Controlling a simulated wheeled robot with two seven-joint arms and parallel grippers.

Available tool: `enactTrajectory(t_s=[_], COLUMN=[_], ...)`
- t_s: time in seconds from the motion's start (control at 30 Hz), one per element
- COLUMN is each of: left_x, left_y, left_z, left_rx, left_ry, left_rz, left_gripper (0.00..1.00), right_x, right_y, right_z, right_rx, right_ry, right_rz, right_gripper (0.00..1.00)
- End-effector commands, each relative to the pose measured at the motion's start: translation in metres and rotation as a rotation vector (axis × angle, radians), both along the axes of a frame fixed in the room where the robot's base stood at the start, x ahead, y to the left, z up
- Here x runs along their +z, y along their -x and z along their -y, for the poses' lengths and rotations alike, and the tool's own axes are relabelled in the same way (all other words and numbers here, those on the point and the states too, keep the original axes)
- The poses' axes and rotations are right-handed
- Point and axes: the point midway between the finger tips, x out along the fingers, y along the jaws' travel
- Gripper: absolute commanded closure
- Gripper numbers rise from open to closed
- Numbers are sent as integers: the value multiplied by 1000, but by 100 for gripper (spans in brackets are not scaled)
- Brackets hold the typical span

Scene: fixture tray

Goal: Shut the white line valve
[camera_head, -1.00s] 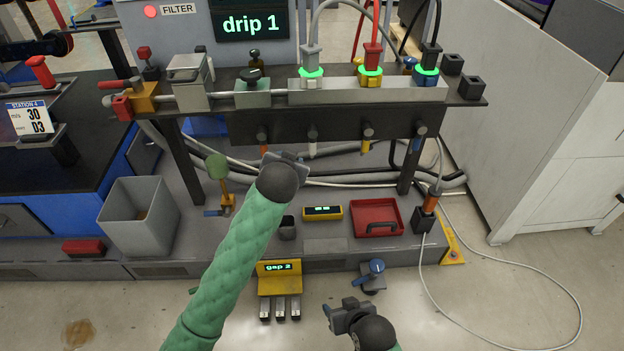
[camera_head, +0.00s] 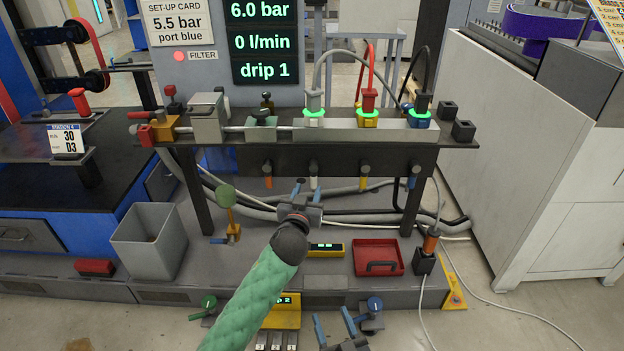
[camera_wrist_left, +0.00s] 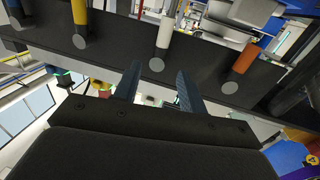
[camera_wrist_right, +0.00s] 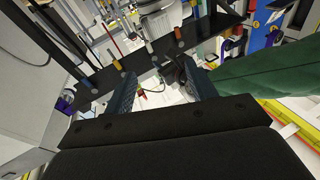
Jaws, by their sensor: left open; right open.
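The white line valve (camera_head: 313,180) is on the front of the black beam; its white lever hangs straight down from a dark round pivot. It also shows in the left wrist view (camera_wrist_left: 162,38), between and beyond my open fingers. My left gripper (camera_head: 306,188) is open and empty, just below and in front of this lever, fingers toward the beam; I see no contact. My left fingertips also show in the left wrist view (camera_wrist_left: 157,82). My right gripper (camera_head: 334,322) is open and empty, low in front of the floor plinth, with the beam far beyond its fingers (camera_wrist_right: 157,78).
Orange (camera_head: 268,179), yellow (camera_head: 363,182) and blue (camera_head: 412,180) levers hang on the same beam beside the white one. Grey hoses run behind. A grey bin (camera_head: 150,240) and a red tray (camera_head: 377,257) stand below. The display (camera_head: 265,42) reads 6.0 bar, 0 l/min, drip 1.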

Motion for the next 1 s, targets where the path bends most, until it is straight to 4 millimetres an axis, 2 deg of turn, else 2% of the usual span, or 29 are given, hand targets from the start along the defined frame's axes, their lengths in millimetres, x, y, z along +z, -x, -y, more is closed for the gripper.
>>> enactTrajectory(t_s=[0.5,0.7,0.97,1.0], left_x=[0,0,0,0], left_y=[-61,-70,-71,-71], left_z=[12,14,14,14], left_rx=[1,1,1,1], left_ry=[-3,-4,-3,-3], left_rz=[0,-1,-1,-1], left_gripper=[59,59,59,62], right_x=[51,58,60,60], right_y=[-1,-1,0,0], right_z=[3,4,4,4], right_rx=[-11,-13,-14,-14], right_ry=[-36,-42,-44,-44], right_rz=[154,178,183,183], right_gripper=[44,44,44,44])
